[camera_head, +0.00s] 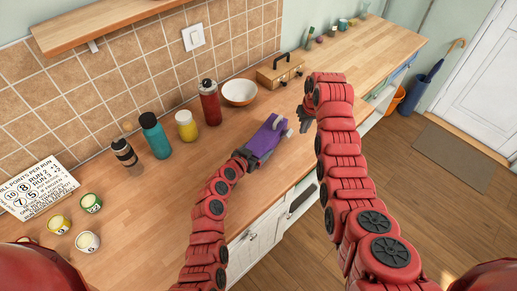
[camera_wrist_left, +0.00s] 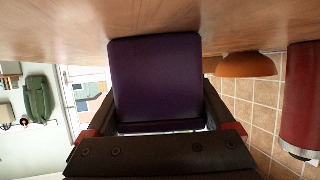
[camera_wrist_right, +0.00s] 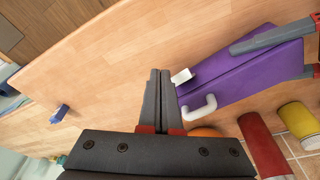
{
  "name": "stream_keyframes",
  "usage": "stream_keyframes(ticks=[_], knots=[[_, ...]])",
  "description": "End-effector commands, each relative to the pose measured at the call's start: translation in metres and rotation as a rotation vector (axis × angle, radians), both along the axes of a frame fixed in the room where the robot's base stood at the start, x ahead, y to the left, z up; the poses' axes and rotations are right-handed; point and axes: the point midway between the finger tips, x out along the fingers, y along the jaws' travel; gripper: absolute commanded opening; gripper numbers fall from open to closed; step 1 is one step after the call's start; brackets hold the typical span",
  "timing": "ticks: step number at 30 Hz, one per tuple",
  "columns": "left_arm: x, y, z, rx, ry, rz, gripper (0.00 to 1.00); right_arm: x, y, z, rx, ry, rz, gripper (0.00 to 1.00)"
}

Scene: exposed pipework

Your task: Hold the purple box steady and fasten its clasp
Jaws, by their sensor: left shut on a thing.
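The purple box (camera_head: 264,137) lies on the wooden counter. My left gripper (camera_head: 244,157) is shut on it, with one finger on either side, and the box fills the left wrist view (camera_wrist_left: 155,80) between the fingers. In the right wrist view, a pale curved loop (camera_wrist_right: 199,108) and a small white piece (camera_wrist_right: 182,76) stick out at the near end of the box (camera_wrist_right: 240,75); these look like the clasp parts, and the loop stands apart from the small piece. My right gripper (camera_wrist_right: 159,76) is shut and empty, its fingertips beside the small white piece; whether they touch is unclear.
Yellow and teal bottles (camera_head: 155,135) stand to the left. The counter's front edge (camera_head: 297,180) is close; bare counter lies left of the box.

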Motion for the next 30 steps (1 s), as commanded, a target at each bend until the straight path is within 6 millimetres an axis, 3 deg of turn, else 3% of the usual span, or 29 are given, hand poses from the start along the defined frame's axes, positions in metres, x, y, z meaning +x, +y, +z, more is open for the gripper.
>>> stream_keyframes(ticks=[7,19,23,30], knots=[[0.0,0.0,0.0,0.0,0.0,0.0,0.47,-0.002,-0.003,0.012,0.0,0.001,0.0,0.0],[0.0,0.0,0.0,0.0,0.0,0.0,0.47,-0.005,-0.007,0.006,0.043,0.013,-0.075,0.0],[0.0,0.0,0.0,0.0,0.0,0.0,0.47,-0.012,-0.016,-0.009,0.168,0.052,-0.3,0.0],[0.0,0.0,0.0,0.0,0.0,0.0,0.47,-0.027,-0.038,-0.033,0.536,0.228,-0.973,0.0]])
